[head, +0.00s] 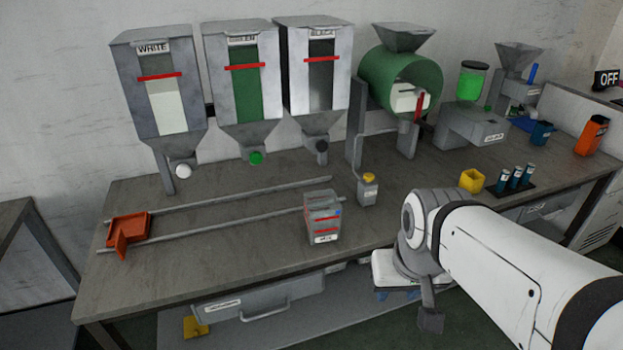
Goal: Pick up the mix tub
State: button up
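A grey tub (323,218) with red lines and a small label low on its front stands upright near the front edge of the workbench, at the middle. It looks like the mix tub, but the label is too small to read surely. My gripper (431,316) hangs at the end of my white arm, to the right of the tub, in front of and below the bench edge. It is apart from the tub. Its fingers are too unclear to tell open from shut.
White, green and black hoppers stand at the back of the bench (240,281), behind two rails with an orange chute (129,231). A small grey box with a yellow knob (369,189) stands right of the tub. A yellow cup (472,180) and blue vials (515,178) stand further right.

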aim_at(322, 209)
jog(key=z, duration=0.2)
jog(key=i, duration=0.85)
jog(key=u, duration=0.25)
